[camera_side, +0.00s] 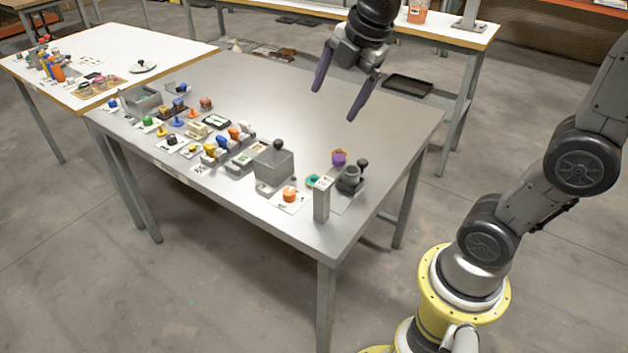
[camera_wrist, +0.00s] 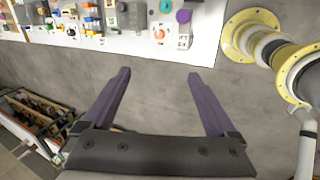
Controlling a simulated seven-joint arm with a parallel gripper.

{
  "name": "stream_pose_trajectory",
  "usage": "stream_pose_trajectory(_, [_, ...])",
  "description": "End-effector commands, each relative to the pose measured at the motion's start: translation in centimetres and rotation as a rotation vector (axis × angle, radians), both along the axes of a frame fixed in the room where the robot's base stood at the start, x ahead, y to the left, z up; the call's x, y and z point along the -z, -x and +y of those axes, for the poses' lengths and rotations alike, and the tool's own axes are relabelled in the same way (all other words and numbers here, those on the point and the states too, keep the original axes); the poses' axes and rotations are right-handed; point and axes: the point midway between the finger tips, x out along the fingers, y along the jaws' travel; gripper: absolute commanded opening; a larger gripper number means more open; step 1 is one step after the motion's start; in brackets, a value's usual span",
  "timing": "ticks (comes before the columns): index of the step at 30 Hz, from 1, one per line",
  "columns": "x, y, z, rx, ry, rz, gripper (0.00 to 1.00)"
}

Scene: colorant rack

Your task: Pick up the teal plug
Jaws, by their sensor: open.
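A small teal round piece (camera_side: 313,181), which looks like the teal plug, sits near the front right of the grey table, partly hidden behind an upright grey block (camera_side: 321,201). In the wrist view the teal piece (camera_wrist: 166,6) is at the top edge, beside a purple round piece (camera_wrist: 183,16). My gripper (camera_side: 334,103) is open and empty, high above the back right part of the table and well apart from the teal piece. In the wrist view both purple fingers of my gripper (camera_wrist: 159,73) are spread with nothing between them.
An orange piece (camera_side: 290,194) on a white card and a grey box with a black knob (camera_side: 273,166) stand left of the teal piece. A dark knobbed holder (camera_side: 351,179) stands to its right. Several small coloured parts line the table's left side.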

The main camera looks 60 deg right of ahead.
Motion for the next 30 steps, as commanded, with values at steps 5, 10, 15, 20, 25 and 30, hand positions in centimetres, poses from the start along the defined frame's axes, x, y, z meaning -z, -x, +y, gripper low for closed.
stream_pose_trajectory(5, [3.8, -6.5, -3.4, -0.227, 0.081, 0.131, 0.93])
stream_pose_trajectory(10, [9.2, -10.8, -7.0, -0.323, 0.084, 0.243, 0.93])
stream_pose_trajectory(15, [14.5, -12.1, -9.5, -0.287, 0.039, 0.333, 0.93])
stream_pose_trajectory(20, [17.2, -11.6, -10.4, -0.268, 0.01, 0.384, 0.93])
stream_pose_trajectory(25, [19.3, -11.4, -10.6, -0.261, 0.006, 0.39, 0.93])
stream_pose_trajectory(30, [22.6, -11.4, -10.5, -0.262, 0.006, 0.391, 0.93])
